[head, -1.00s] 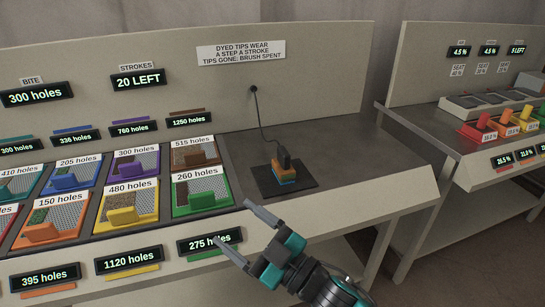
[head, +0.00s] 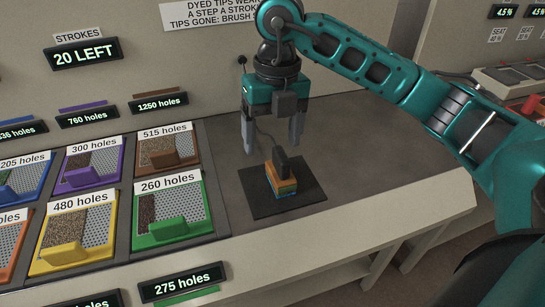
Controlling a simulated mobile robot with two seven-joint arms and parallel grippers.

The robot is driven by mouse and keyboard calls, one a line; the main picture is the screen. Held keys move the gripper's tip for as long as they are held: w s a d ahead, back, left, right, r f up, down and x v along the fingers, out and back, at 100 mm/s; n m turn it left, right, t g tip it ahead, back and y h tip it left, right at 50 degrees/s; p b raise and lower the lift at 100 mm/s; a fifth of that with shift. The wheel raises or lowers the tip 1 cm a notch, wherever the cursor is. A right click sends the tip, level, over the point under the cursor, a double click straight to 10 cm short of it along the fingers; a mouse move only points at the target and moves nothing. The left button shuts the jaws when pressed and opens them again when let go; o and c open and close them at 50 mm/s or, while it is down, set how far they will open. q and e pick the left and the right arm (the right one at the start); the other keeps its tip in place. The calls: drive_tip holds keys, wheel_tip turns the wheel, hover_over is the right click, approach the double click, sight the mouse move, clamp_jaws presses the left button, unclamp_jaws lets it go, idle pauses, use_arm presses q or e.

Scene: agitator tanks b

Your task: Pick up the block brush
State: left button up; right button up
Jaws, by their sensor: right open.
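The block brush (head: 282,180) stands on a dark square mat (head: 258,203) on the grey bench top. It has a black grip on top, an orange body and a blue-green strip low down, and a dark cord runs up from it toward the wall. My right gripper (head: 272,148) points down with its two grey fingers spread. It is open and empty, above and slightly behind the brush, apart from it as far as I can tell. My left gripper is not in view.
Left of the mat are several coloured trays with mesh and small blocks, the nearest being the green one (head: 173,213) marked 260 holes. A back panel (head: 205,75) rises behind the bench. Bare bench top (head: 385,165) lies right of the mat.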

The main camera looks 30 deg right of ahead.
sight(279, 156)
drive_tip(key=shift+w+d+r+h, duration=0.15)
drive_tip(key=shift+w+d+h, duration=0.05)
drive_tip(key=shift+d, duration=0.2)
drive_tip(key=shift+w+d+r+h, duration=0.15)
drive_tip(key=shift+d+h, duration=0.05)
drive_tip(key=shift+d, duration=0.2)
drive_tip(key=shift+w+d+f, duration=0.1)
drive_tip(key=shift+d+f, duration=0.1)
drive_tip(key=shift+f, duration=0.05)
wheel_tip(279, 156, down, 6)
drive_tip(key=shift+f+b, duration=0.25)
drive_tip(key=shift+b, duration=0.05)
drive_tip(key=f, duration=0.5)
drive_tip(key=shift+w+d+f, duration=0.15)
drive_tip(key=shift+d+f, duration=0.15)
drive_tip(key=shift+d, duration=0.05)
clamp_jaws()
